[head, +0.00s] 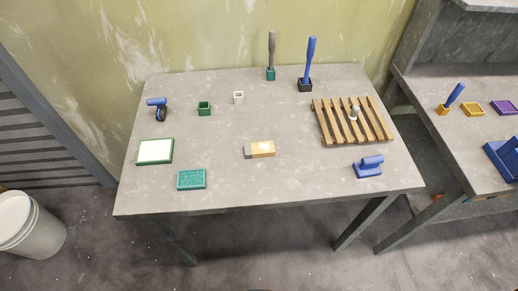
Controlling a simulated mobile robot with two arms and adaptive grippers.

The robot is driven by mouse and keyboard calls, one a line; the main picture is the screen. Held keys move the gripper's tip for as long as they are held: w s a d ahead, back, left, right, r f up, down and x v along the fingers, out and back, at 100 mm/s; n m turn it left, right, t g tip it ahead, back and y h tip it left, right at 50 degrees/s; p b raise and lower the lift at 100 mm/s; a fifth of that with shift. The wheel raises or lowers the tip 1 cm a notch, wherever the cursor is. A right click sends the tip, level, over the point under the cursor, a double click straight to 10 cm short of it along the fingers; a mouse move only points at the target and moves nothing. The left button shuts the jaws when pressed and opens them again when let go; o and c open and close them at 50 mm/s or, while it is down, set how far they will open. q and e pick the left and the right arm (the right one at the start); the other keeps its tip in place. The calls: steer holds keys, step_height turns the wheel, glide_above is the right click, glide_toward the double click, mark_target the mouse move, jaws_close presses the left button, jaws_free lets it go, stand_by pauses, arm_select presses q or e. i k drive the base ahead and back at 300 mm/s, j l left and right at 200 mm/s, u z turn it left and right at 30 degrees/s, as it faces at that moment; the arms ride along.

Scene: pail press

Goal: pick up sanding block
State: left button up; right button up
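A small tan block with a grey left end (262,149) lies flat near the middle of the grey table (300,185); it looks like the sanding block. A blue block with a raised handle (367,170) sits at the table's right front, and I cannot rule it out as the sanding block. Nothing touches either one. Neither of my grippers shows in the head view.
Small cups and upright-handled tools stand behind. A wooden slatted rack (326,121) is at right. A white pail (30,225) stands on the floor.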

mark_target(368, 167)
steer(key=z, duration=1.1)
